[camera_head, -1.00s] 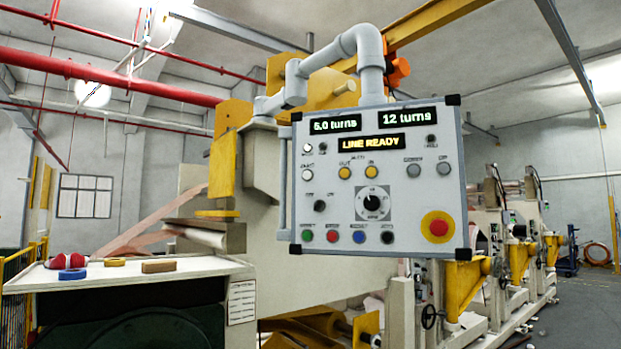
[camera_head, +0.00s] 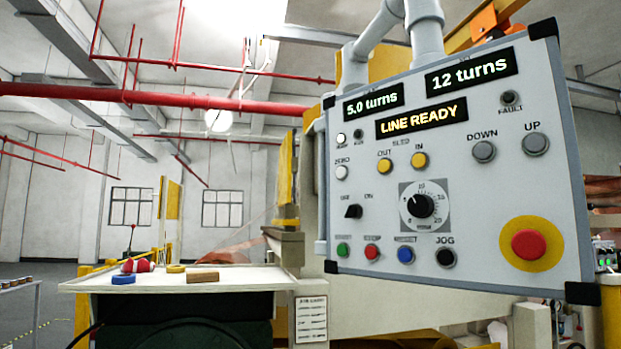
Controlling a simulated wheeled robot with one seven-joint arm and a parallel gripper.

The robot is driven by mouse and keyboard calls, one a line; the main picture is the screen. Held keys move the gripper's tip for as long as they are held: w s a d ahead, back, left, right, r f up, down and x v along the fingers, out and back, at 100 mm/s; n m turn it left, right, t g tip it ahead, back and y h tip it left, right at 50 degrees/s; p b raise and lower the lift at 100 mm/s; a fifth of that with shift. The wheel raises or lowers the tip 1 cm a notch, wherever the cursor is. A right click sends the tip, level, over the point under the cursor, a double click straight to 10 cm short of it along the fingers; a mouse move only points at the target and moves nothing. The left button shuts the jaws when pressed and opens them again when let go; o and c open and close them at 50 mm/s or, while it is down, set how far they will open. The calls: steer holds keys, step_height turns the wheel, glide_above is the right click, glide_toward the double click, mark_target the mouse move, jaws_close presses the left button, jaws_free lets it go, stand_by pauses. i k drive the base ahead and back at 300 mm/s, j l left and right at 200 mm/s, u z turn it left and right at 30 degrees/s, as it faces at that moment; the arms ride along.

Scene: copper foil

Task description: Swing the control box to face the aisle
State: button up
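The control box (camera_head: 462,160) is a grey panel with black corners, large at the right of the head view. It hangs from a grey pipe arm (camera_head: 424,38) and its face shows at an angle, with the right side nearer. Its displays read "5.0 turns", "12 turns" and "LINE READY". Its face carries several buttons, a round dial (camera_head: 421,205) and a red stop button (camera_head: 529,244) on a yellow ring. A vertical grey bar (camera_head: 320,195) runs along its left edge. My gripper is not in view.
A pale bench top (camera_head: 230,281) at the lower left holds red earmuffs (camera_head: 138,266), a blue roll (camera_head: 123,279), a yellow roll (camera_head: 175,268) and a brown block (camera_head: 203,277). Machine parts stand behind the box. Open floor (camera_head: 45,303) shows at the far left.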

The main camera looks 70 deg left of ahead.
mark_target(480, 206)
steer(key=i+u, duration=0.15)
steer(key=u, duration=0.25)
steer(key=i+u, duration=0.2)
steer(key=u, duration=0.15)
steer(key=i+l+u, duration=0.1)
steer(key=u, duration=0.3)
steer(key=i+l+u, duration=0.15)
steer(key=u, duration=0.25)
